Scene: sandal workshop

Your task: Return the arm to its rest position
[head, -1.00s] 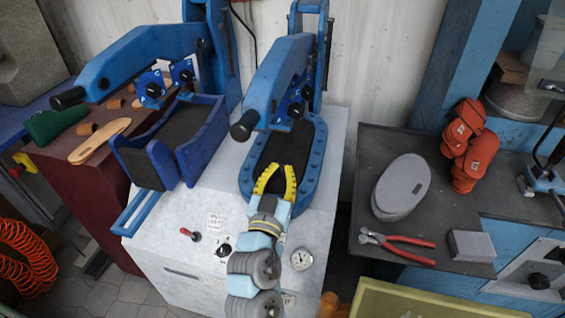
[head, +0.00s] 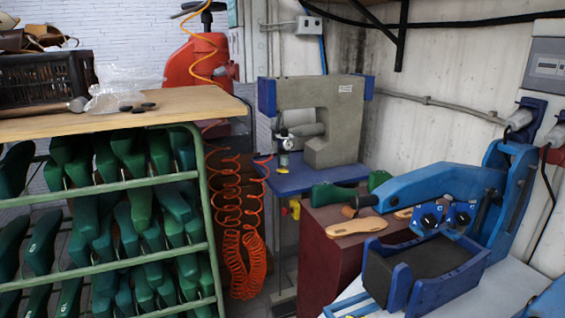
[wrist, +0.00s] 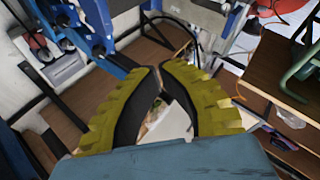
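My gripper (wrist: 160,68) shows only in the wrist view. Its two yellow fingers with dark inner pads lean together, and their tips all but meet. It looks shut, with nothing held; the small opening behind the tips shows only background. The fingers point into a cluttered area, with blue machine parts (wrist: 97,22) beyond the left finger and a brown wooden surface (wrist: 275,70) to the right. The arm and gripper are outside the head view, so the arm's full pose is hidden.
In the head view, a green rack (head: 110,262) of shoe lasts stands at left under a wooden top (head: 120,112). An orange coiled hose (head: 240,250) hangs beside it. A blue press (head: 425,185) stands at right. A grey machine (head: 325,105) stands behind.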

